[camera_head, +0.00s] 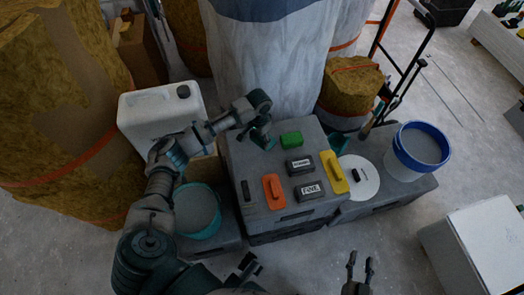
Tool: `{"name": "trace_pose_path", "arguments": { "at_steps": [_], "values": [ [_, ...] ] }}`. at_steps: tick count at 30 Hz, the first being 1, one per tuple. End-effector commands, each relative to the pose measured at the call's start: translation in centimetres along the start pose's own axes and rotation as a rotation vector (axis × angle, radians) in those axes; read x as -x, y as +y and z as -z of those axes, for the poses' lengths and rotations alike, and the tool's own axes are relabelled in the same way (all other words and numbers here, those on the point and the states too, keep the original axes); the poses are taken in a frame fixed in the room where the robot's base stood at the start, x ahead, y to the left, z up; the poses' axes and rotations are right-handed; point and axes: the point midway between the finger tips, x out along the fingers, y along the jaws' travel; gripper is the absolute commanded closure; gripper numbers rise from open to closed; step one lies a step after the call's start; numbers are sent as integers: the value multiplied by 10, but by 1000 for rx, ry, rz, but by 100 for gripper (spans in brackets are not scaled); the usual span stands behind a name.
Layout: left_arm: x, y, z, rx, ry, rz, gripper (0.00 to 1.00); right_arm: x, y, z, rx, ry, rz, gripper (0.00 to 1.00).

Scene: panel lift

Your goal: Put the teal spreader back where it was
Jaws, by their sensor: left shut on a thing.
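My left arm reaches in from the left, and its gripper (258,122) is over the back left part of the grey toolbox top (262,222). It is shut on a small teal thing (263,138), which seems to be the teal spreader. The fingers partly hide it, and I cannot tell whether it touches the box top. My right gripper (360,268) is at the bottom edge, its two fingers apart and empty, well in front of the box.
The box top holds a green block (291,139), an orange tool (273,191), a yellow tool (334,172), two dark labelled blocks (299,165) and a dark bar (246,191). A white disc (368,180), blue-rimmed bucket (420,148), teal bucket (198,212) and white canister (155,112) stand around.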

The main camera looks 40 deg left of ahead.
Motion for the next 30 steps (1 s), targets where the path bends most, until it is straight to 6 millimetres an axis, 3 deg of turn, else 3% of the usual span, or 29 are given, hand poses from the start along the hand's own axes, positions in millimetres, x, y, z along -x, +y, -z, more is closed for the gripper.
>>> {"name": "trace_pose_path", "arguments": {
  "at_steps": [5, 13, 19, 25, 30],
  "values": [
    [4, 1, -2, 164, -1, -1, 80, -1, 0, 0, -1, 15, 1, 60],
    [-43, 0, -3, 194, -7, -2, 80, -2, -8, 41, -13, 308, 21, 60],
    [-58, 1, -3, 192, -4, -2, 80, 4, -11, 59, -20, 434, 27, 60],
    [-87, 2, -3, 191, -6, 0, 80, 15, -12, 79, -35, 620, 36, 60],
    [-93, 1, -2, 191, -2, -1, 80, 22, -14, 90, -37, 690, 38, 60]
  ]
}}
